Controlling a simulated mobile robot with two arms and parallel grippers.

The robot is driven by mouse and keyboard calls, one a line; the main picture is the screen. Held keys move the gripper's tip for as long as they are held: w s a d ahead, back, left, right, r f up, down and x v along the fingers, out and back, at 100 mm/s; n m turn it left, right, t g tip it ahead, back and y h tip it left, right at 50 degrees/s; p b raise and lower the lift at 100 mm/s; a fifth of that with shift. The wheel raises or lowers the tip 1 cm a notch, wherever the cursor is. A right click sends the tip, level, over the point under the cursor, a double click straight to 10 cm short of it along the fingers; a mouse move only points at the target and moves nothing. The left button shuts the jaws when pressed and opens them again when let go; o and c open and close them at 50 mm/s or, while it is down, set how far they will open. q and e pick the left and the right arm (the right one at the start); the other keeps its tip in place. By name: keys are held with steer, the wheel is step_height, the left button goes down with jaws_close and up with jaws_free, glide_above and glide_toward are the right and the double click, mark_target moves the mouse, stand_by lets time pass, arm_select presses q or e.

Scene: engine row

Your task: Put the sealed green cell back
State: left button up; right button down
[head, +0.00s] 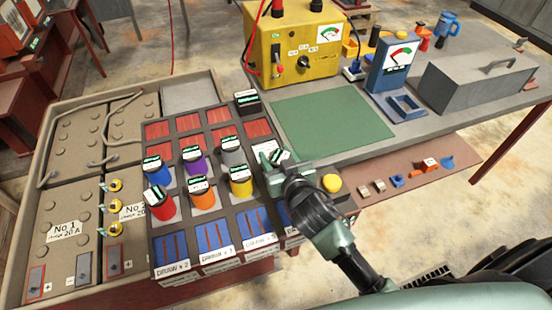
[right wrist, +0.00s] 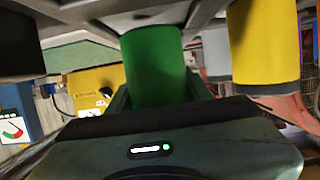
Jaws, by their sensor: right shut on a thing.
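The green cell (right wrist: 155,65) is upright between the fingers of my right gripper (head: 272,163), seen close in the right wrist view. In the head view the gripper hides most of it; a pale labelled top (head: 282,156) shows beside the fingers. My right gripper is shut on it, over the right side of the cell rack (head: 178,215), just right of the yellow cell (head: 239,182). I cannot tell whether the cell's base touches the rack. My left gripper is not in view.
Blue (head: 157,172), purple (head: 195,163), grey (head: 232,154), red (head: 160,204) and orange (head: 202,193) cells stand close by in the rack. A black cell (head: 248,102) stands at its back corner. A yellow meter box (head: 300,45) and clear green mat (head: 330,118) lie behind.

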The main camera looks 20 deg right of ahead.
steer(key=shift+f, duration=0.4)
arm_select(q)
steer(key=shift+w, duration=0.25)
arm_select(e)
steer(key=shift+f, duration=0.1)
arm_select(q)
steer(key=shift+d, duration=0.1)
arm_select(e)
steer(key=shift+f, duration=0.15)
steer(key=c, duration=0.6)
jaws_free()
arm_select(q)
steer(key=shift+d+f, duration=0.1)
